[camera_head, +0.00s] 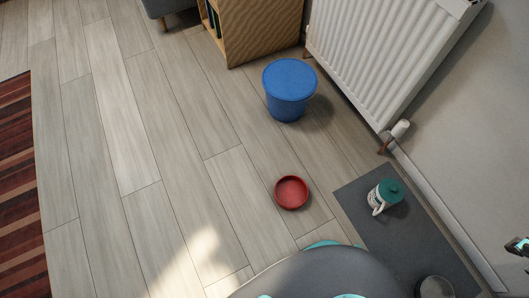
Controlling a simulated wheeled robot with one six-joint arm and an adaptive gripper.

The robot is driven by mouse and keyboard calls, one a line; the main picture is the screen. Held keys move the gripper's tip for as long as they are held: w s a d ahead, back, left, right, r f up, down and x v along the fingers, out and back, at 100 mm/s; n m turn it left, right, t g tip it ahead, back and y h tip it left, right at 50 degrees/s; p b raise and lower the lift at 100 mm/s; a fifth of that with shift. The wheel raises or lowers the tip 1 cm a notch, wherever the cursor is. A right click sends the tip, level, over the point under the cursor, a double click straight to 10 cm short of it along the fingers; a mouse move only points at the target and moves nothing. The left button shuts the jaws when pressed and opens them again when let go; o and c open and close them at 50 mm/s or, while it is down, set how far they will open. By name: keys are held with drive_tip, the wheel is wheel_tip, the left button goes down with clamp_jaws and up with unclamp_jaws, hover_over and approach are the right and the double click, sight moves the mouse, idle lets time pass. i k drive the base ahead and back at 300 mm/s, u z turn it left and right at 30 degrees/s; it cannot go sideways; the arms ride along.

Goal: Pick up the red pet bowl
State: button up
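The red pet bowl (291,193) lies on the wooden floor, right of the middle of the view. It is round, shallow and upright, and it looks empty. It sits left of a dark mat and below a blue bucket, touching neither. Nothing covers it. My gripper is not clearly shown. Only a small dark and teal piece shows at the right edge, and I cannot tell what part it is.
A blue lidded bucket (289,90) stands beyond the bowl. A dark grey mat (408,236) holds a white mug-like container with a green lid (386,195) and a dark bowl (436,288). A radiator (385,50) lines the wall. Floor left of the bowl is clear up to the striped rug (20,190).

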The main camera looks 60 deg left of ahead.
sight(291, 193)
drive_tip(key=u, duration=1.45)
drive_tip(key=k, duration=1.25)
drive_tip(key=u, duration=0.35)
drive_tip(key=i, duration=0.75)
drive_tip(key=u, duration=0.8)
drive_tip(key=i, duration=0.35)
drive_tip(key=u, duration=0.05)
